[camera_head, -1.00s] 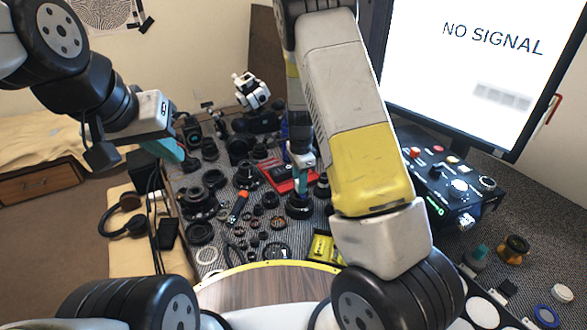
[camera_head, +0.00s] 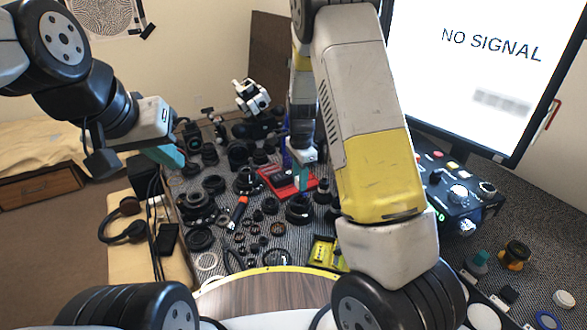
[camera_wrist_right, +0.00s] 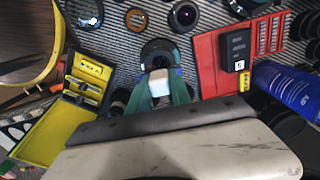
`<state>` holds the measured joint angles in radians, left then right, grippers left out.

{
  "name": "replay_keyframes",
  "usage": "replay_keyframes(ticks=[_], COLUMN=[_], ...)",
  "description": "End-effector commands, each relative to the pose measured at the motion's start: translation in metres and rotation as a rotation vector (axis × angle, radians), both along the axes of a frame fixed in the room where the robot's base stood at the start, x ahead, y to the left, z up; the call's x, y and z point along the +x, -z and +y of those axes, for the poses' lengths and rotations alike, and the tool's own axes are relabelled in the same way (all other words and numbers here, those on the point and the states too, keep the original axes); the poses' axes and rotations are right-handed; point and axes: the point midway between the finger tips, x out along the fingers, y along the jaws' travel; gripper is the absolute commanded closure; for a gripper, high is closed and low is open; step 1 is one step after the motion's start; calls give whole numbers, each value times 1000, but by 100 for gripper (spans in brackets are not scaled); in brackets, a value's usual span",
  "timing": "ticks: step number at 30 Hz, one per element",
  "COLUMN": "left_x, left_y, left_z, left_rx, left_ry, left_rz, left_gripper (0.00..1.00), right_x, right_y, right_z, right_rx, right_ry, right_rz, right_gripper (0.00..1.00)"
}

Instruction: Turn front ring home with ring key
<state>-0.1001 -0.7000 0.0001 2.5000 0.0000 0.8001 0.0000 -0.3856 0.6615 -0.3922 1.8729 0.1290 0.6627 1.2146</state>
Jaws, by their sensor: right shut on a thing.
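My right gripper (camera_head: 303,180) has teal fingers and points down just behind a dark round lens part (camera_head: 299,209). In the right wrist view, its fingers (camera_wrist_right: 159,92) are shut on a pale block-like piece (camera_wrist_right: 159,82), which appears to be the ring key. The dark ringed lens part (camera_wrist_right: 160,48) lies just beyond the fingertips there. I cannot tell whether the key touches its front ring. My left gripper (camera_head: 167,156) hangs over the left end of the bench, away from the lens; whether its teal fingers are open is unclear.
A red tray (camera_head: 283,188) is close beside the right gripper. A yellow case (camera_head: 322,252) lies nearer me, and a blue cylinder (camera_wrist_right: 290,92) shows in the wrist view. Several lens parts crowd the mat. A control box (camera_head: 460,190) and a monitor (camera_head: 470,75) stand right.

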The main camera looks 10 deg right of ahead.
Motion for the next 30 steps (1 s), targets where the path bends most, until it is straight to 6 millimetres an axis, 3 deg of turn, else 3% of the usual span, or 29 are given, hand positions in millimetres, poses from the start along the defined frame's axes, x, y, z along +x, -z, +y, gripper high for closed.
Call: replay_keyframes(ticks=[5,15,30], left_x=[0,0,0], left_y=[0,0,0], left_z=[0,0,0], left_rx=[0,0,0], left_ry=[0,0,0], left_rz=[0,0,0], left_gripper=[100,100,100], right_x=[0,0,1], right_y=[-3,24,26], right_z=[0,0,-1], right_rx=[-2,-1,-2], right_ry=[-36,-37,-36], right_rz=[-3,-2,-4], right_gripper=[100,100,100])
